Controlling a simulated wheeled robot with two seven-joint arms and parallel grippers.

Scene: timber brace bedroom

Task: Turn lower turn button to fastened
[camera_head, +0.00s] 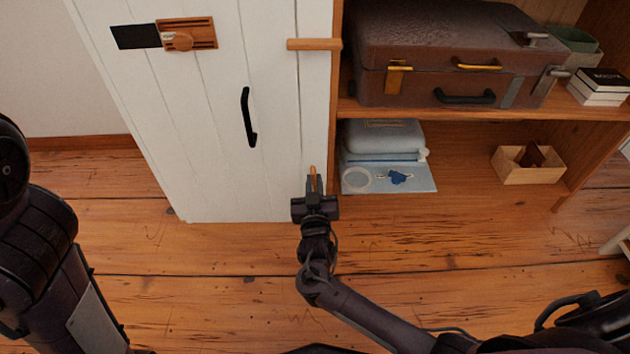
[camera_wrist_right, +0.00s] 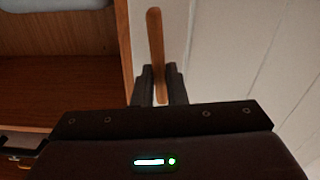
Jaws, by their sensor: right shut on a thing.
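The lower turn button (camera_head: 313,173) is a narrow wooden bar near the right edge of the white door (camera_head: 215,120), low down. In the head view it stands about upright. My right gripper (camera_head: 314,184) is shut on one end of it. In the right wrist view the lower turn button (camera_wrist_right: 155,40) runs up from between the two fingers (camera_wrist_right: 160,86), beside the wooden frame edge. Its pivot is not clear. The upper turn button (camera_head: 313,44) lies level across the door edge and the frame. My left gripper is out of view.
The shelf on the right holds a brown suitcase (camera_head: 440,50); below are a light-blue case (camera_head: 383,138) and a small wooden box (camera_head: 528,168). The floor in front is clear.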

